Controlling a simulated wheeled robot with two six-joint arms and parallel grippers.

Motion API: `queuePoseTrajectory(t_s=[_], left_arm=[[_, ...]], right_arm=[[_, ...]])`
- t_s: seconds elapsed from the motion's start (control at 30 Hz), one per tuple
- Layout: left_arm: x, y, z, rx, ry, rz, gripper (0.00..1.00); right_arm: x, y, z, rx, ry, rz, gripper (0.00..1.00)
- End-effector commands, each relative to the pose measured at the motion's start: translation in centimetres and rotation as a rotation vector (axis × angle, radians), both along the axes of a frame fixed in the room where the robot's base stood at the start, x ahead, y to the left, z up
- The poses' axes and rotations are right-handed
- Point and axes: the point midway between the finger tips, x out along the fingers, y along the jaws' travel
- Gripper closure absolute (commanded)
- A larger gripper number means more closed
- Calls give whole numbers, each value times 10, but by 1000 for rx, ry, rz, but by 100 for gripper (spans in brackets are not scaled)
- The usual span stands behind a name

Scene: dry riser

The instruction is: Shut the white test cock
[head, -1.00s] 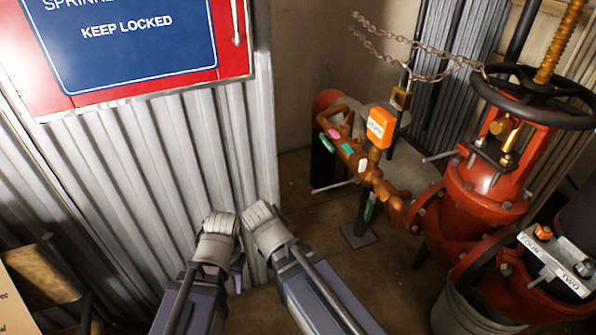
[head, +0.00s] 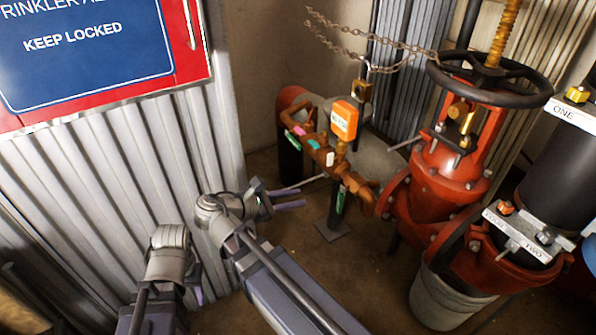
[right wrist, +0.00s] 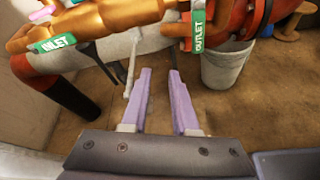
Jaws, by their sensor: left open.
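The copper-coloured test assembly (head: 318,150) stands left of the red valve in the head view. It carries small pink, teal and white pieces; the white one (head: 331,158), near the orange box, looks like the white test cock. Whether it is open or shut is too small to tell. My right gripper (head: 288,196) is left of and below the assembly, pointing toward it. In the right wrist view its fingers (right wrist: 160,70) are apart and empty, below the pipe with INLET and OUTLET tags. My left gripper (head: 200,292) hangs low by the corrugated wall, away from the assembly, open.
A red valve (head: 435,180) with a black handwheel (head: 490,78) stands to the right, a chain (head: 350,50) running left from it. A grey bucket (head: 440,300) sits beneath. Corrugated metal (head: 90,190) borders the left. Brown floor (head: 350,275) is clear between.

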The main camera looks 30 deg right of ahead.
Motion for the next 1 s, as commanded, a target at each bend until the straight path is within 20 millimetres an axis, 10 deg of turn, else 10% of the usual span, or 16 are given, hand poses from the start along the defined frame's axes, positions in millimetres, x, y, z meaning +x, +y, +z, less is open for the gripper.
queuePoseTrajectory(t_s=[0.33, 1.0], left_arm=[[0, 0, 1, 0, 0, 0, 50], [0, 0, 1, 0, 0, 0, 50]], right_arm=[[6, -19, 73, -365, 270, 23, 72], [9, -64, 78, -387, 292, 18, 72]])
